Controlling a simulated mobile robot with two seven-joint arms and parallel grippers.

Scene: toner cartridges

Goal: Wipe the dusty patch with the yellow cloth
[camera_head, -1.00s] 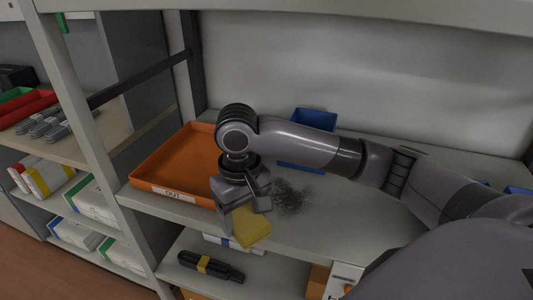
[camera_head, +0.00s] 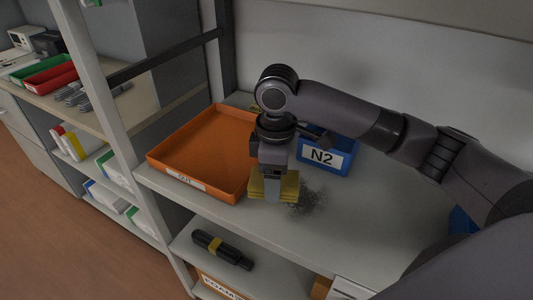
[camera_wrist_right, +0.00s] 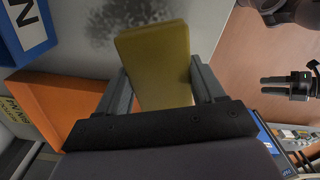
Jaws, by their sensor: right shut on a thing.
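The yellow cloth (camera_head: 288,187) is a folded pad held in my right gripper (camera_head: 272,188), which is shut on it. The right wrist view shows the cloth (camera_wrist_right: 157,62) between the two fingers (camera_wrist_right: 160,85). The dusty patch (camera_head: 314,198) is a dark grey speckled area on the pale shelf, just right of the cloth. In the right wrist view the patch (camera_wrist_right: 112,22) lies beyond the cloth's end, partly hidden by it. I cannot tell whether the cloth touches the shelf. My left gripper (camera_wrist_right: 285,87) seems to show small at the right of the wrist view; its jaw state is unclear.
A blue bin (camera_head: 338,168) marked N2 stands behind the patch. A shelf post (camera_head: 108,110) rises at the left. A dark cartridge (camera_head: 222,247) lies on the shelf below. The shelf front right of the patch is clear.

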